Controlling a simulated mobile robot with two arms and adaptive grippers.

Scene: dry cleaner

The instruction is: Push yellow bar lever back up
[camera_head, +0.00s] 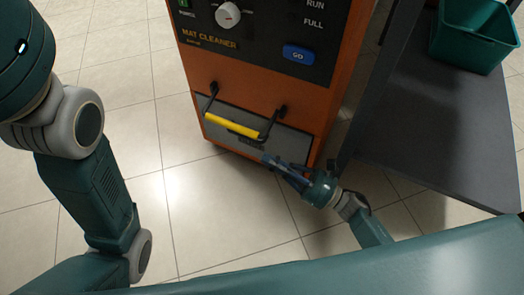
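The yellow bar lever (231,126) is a yellow grip on a black U-shaped bracket with two pivots. It sits low on the front of the orange mat cleaner machine (290,95), and the bar hangs out in front, lower than its pivots. My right gripper (270,161) is just below and right of the lever, close to the grey lower panel. The gripper looks apart from the bar. Its fingers are small and dark here, so I cannot tell whether they are open or shut. My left arm stands at the left; its gripper is out of the picture.
A dark shelf or table (430,125) stands at the right of the machine, holding a green bin (474,38). The machine's upper panel has a white knob (228,15) and a blue GO button (298,54). The tiled floor (200,215) before the machine is clear.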

